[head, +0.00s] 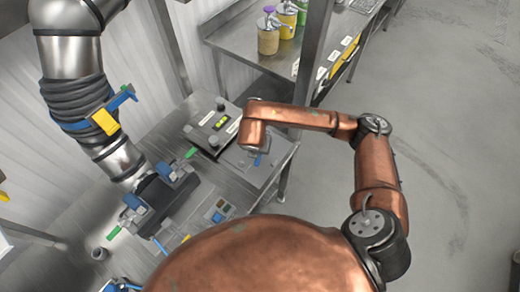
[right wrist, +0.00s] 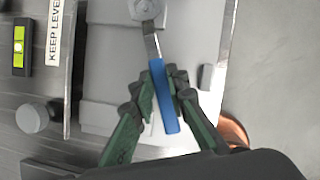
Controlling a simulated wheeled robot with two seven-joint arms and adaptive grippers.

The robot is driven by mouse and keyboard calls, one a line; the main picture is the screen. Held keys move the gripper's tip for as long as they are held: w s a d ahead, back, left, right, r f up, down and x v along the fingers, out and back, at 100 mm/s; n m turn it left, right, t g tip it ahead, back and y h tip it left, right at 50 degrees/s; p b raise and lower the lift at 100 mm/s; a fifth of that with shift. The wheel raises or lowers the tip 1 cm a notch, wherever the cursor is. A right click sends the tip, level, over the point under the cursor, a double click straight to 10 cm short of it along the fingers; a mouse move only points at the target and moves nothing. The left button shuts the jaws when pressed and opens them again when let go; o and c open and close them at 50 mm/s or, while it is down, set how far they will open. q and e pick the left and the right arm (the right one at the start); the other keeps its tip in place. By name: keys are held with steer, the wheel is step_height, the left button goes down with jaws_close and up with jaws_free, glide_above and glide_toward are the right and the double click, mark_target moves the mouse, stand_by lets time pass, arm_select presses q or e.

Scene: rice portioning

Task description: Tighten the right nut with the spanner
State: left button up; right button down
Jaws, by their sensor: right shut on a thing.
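My right gripper (right wrist: 160,88), with green fingers, is shut on the handle. The spanner's steel end reaches a round grey fitting with a nut (right wrist: 147,9) at the top edge of the right wrist view. The end overlaps the nut there; I cannot tell how fully it sits on it. In the head view my copper right forearm hides the nut and most of the gripper. My left gripper is not in view.
A plate with a green bubble level (right wrist: 19,45) and a "KEEP LEVEL" label (right wrist: 54,30) lies left of the spanner. Open floor lies right.

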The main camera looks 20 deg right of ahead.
steer(key=shift+r+p, duration=0.3)
steer(key=shift+r, duration=0.3)
stand_by(0.5)
steer(key=shift+r+p, duration=0.8)
steer(key=shift+r, duration=1.1)
